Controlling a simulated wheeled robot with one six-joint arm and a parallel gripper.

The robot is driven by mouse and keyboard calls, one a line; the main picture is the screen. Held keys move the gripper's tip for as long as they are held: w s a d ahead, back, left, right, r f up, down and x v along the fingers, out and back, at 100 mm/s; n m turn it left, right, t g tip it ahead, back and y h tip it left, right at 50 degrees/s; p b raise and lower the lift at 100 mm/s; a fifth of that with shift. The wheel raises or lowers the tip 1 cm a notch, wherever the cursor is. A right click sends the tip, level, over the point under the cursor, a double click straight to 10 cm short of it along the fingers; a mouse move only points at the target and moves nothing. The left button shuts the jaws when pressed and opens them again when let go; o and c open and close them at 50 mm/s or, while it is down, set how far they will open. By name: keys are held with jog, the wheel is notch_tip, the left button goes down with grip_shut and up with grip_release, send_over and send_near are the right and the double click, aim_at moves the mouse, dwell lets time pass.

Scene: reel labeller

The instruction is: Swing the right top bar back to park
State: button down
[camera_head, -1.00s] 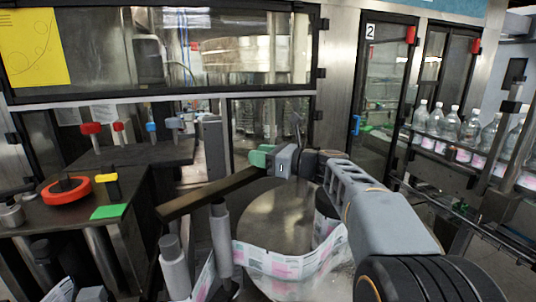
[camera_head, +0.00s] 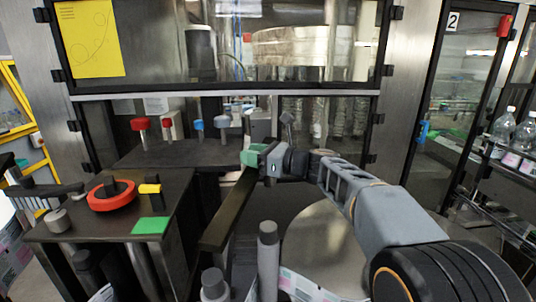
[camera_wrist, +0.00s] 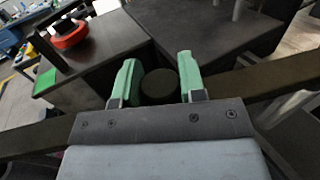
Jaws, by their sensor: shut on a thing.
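The top bar (camera_head: 230,212) is a long dark flat bar. In the head view it runs from the lower middle up to my gripper (camera_head: 255,156). In the wrist view the bar (camera_wrist: 265,80) passes beneath my gripper, slanting across the picture. My gripper's green fingers (camera_wrist: 158,78) stand on both sides of a dark round knob (camera_wrist: 160,87) and are shut on it. The knob sits over the bar. The bar's pivot is not clear, and the bar's far end is partly hidden by my gripper in the head view.
A dark table (camera_head: 75,225) on the left carries a red ring (camera_head: 111,195), a yellow-black block (camera_head: 150,190) and a green pad (camera_head: 150,226). Grey posts (camera_head: 268,250) stand beside the bar. A round metal plate (camera_head: 325,240) lies right of them. Red and blue knobs stand behind.

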jog(key=shift+x, duration=0.85)
jog(key=shift+s+a, duration=0.1)
jog(key=shift+s, duration=0.1)
jog(key=c, duration=0.7)
grip_release()
jog(key=shift+s, duration=0.1)
jog(key=b+v, duration=0.3)
jog(key=v, duration=1)
jog(key=shift+d, duration=0.4)
jog(key=shift+s, duration=0.1)
